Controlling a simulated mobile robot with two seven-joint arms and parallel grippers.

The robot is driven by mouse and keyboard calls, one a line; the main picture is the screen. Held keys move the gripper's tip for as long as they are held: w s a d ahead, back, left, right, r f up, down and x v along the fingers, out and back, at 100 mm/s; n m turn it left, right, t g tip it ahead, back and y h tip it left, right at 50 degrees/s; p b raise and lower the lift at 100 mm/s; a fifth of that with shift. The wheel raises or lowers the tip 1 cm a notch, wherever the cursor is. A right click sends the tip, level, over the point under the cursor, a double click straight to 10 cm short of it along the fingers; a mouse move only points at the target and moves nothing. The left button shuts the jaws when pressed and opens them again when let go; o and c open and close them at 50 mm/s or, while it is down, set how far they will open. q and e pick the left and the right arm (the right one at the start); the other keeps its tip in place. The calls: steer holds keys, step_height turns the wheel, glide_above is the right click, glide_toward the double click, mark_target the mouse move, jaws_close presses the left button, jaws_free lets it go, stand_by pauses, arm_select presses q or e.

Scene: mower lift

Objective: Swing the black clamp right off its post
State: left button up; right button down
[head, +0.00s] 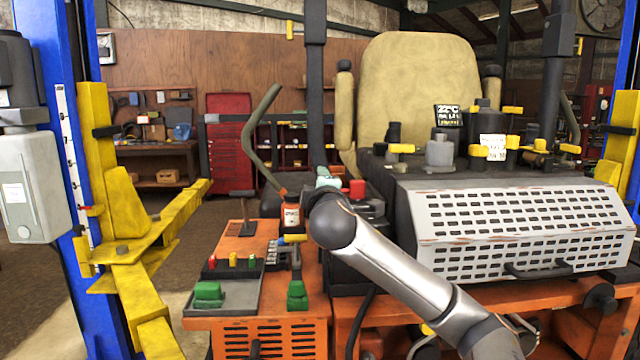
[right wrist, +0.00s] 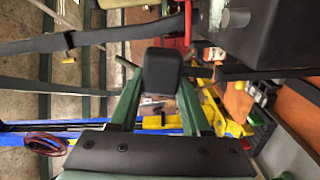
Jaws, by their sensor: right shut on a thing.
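My right gripper (right wrist: 161,88) has its two green fingers closed on either side of a black block, which I take to be the black clamp (right wrist: 163,68). The dark post (right wrist: 120,37) runs across the top of the right wrist view, just beyond the block. I cannot tell whether the clamp touches it. In the head view the post (head: 315,100) stands upright left of the seat. My right arm reaches up to its lower part, and my wrist hides the clamp and most of the gripper there. My left gripper is not in view.
The tan seat (head: 415,90) and grey perforated cover (head: 520,230) are right of my wrist. A curved olive lever (head: 252,135) is close on the left. Below are an orange tool bench (head: 310,300) and a small tray (head: 242,285). A blue lift column (head: 60,160) stands left.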

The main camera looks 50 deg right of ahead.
stand_by(0.4)
steer(key=shift+c, duration=1.8)
jaws_free()
steer(key=shift+s+a, duration=0.3)
steer(key=shift+a, duration=0.1)
steer(key=b+v, duration=0.1)
steer(key=v, duration=1)
steer(key=shift+a, duration=0.2)
steer(key=shift+s, duration=0.15)
